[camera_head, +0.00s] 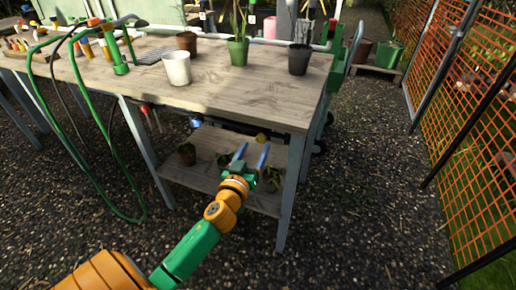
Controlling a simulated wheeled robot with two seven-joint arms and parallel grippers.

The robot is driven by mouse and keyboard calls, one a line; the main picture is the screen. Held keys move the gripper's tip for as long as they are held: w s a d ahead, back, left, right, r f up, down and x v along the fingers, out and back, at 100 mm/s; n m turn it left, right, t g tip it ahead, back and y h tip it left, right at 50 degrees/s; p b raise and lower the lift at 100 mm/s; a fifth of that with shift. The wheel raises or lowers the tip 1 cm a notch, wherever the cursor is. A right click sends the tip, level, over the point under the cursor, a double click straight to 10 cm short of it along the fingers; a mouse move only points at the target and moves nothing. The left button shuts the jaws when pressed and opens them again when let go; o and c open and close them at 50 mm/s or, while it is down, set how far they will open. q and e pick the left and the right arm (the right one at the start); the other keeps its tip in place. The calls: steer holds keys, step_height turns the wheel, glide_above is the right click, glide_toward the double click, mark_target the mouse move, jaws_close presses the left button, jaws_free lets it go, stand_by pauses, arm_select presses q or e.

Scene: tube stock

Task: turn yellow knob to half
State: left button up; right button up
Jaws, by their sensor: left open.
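A small round yellow knob (262,138) shows under the front edge of the wooden table, just beyond my gripper's fingertips. Its turn position is too small to read. My left gripper (253,150) is open, with two blue-grey fingers apart and pointing at the table's underside. Its right fingertip lies just below the knob in the picture; I cannot tell whether they touch. Nothing shows between the fingers. My right gripper is not in view.
The table (235,95) bears a white pot (177,68), a green pot (238,52) and a black pot (299,60). A blue knob (195,122) and a red one (145,108) sit left under the edge. A green hose (80,160) hangs left. Gravel lies open at right.

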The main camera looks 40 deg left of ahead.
mark_target(260, 141)
arm_select(q)
steer(key=x, duration=0.3)
steer(key=shift+w, duration=0.25)
jaws_close()
steer(key=shift+m, duration=0.3)
steer(key=m, duration=0.3)
steer(key=shift+f+m, duration=0.1)
steer(key=shift+m, duration=0.3)
steer(key=m, duration=0.4)
steer(key=shift+m+b, duration=0.3)
steer(key=m, duration=0.4)
steer(key=shift+m+t, duration=0.4)
steer(key=shift+f+m+h, duration=0.1)
steer(key=shift+m+h, duration=0.3)
steer(key=shift+m, duration=1.9)
